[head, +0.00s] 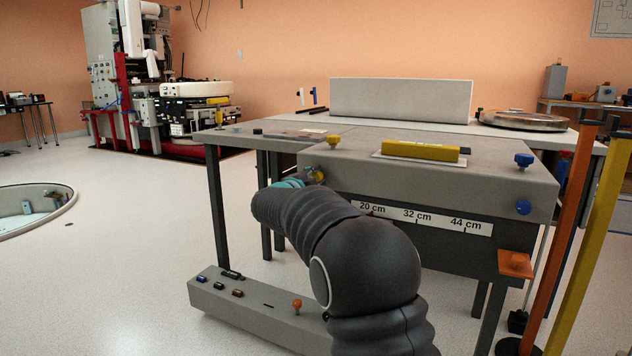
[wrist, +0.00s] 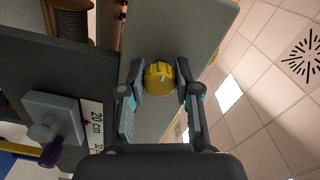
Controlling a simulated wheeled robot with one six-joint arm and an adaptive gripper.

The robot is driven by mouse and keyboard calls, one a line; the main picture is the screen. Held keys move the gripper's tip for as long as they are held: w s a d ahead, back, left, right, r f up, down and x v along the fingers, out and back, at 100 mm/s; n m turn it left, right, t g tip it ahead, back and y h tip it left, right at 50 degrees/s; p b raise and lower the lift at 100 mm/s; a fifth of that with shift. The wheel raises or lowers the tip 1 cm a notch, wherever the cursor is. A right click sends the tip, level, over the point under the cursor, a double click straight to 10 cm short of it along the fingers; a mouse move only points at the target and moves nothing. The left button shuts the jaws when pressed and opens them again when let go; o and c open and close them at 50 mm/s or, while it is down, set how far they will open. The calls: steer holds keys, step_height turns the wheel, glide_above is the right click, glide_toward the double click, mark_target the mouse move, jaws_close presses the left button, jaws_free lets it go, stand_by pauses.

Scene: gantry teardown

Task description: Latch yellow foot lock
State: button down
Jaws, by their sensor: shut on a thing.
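A round yellow knob, which I take for the yellow foot lock (wrist: 159,79), is on the front face of the grey bench block, with a pale mark across it. In the head view the yellow knob (head: 319,174) shows at the block's left end, partly covered by my gripper. My gripper (wrist: 161,88) has one finger on each side of the knob and is shut on it. In the head view my gripper (head: 290,183) is mostly behind my arm; only some teal shows. Whether the lock is latched cannot be told.
The bench block (head: 430,181) has a top yellow knob (head: 333,141), a yellow bar (head: 420,151) and two blue knobs, one on top (head: 524,160) and one in front (head: 523,207). A scale strip (head: 425,217) runs below. A low grey control box (head: 255,312) and orange post (head: 565,235) stand nearby.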

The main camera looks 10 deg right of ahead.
steer(key=shift+m, duration=0.5)
steer(key=c, duration=0.8)
jaws_free()
steer(key=shift+d, duration=0.1)
steer(key=v, duration=1.2)
steer(key=shift+s, duration=0.1)
